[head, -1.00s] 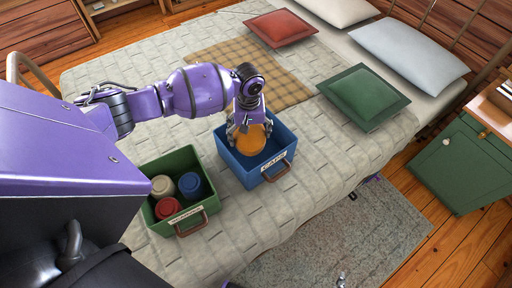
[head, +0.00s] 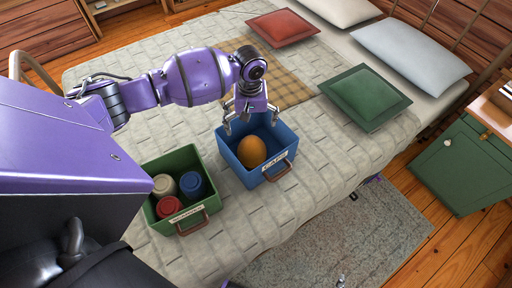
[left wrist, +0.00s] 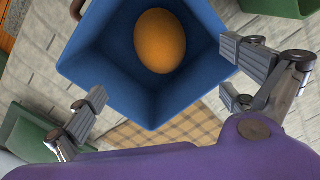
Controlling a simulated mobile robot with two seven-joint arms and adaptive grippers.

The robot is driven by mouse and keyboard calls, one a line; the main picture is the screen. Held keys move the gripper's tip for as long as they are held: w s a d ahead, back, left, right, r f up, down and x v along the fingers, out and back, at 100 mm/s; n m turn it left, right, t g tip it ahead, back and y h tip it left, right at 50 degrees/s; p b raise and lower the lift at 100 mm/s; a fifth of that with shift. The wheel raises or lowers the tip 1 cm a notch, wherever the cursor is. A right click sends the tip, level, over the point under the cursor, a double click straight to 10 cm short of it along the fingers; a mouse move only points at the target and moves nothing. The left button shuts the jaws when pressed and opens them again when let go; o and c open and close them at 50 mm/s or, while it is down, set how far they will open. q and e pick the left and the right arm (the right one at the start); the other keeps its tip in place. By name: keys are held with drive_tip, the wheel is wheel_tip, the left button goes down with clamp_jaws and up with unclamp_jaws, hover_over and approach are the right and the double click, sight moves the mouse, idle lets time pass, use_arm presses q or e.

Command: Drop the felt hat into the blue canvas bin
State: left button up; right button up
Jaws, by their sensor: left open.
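The felt hat (head: 252,151) is a rounded orange-brown shape lying inside the blue canvas bin (head: 284,160) on the bed. The bin has a label and a brown handle on its front. My left gripper (head: 248,122) is open and empty above the bin's back part, apart from the hat. In the left wrist view the hat (left wrist: 160,41) rests inside the blue bin (left wrist: 95,68), and the open fingers (left wrist: 165,90) are spread wide on either side. My right gripper cannot be made out.
A green bin (head: 155,218) with several rolled items stands left of the blue bin on the quilt. A green cushion (head: 365,95), a red cushion (head: 283,27) and pale pillows lie farther back. A green cabinet (head: 460,165) stands at the right.

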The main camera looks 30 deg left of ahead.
use_arm(q)
wheel_tip(320, 180, up, 7)
idle(0.3)
idle(0.4)
